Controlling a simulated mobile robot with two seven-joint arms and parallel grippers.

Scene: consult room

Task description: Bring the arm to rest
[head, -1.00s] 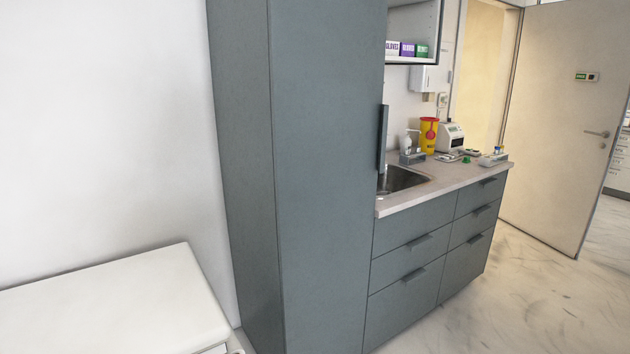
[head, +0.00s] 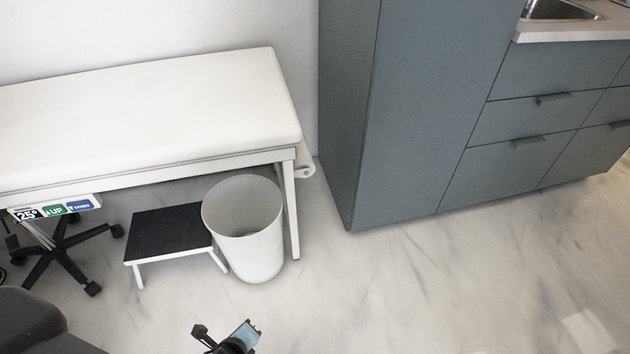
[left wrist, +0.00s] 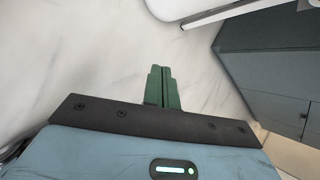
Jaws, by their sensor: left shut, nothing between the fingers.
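My left gripper (left wrist: 163,88) shows in the left wrist view, with its two green fingers together and nothing between them. Its blue body and dark plate fill the bottom of that view. Pale marbled floor lies beyond the fingertips. In the head view a small black and light blue part of my arm shows at the bottom edge, over open floor; no fingertips can be made out there. A dark grey part of mine is at the lower left corner. My right gripper is in neither view.
A white examination couch (head: 150,110) stands along the wall at left. A white bin (head: 245,245) and a black-topped step stool (head: 170,232) stand by it, with a wheeled chair base (head: 65,245) farther left. A grey cabinet (head: 420,110) stands right. Floor (head: 420,290) at lower right is clear.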

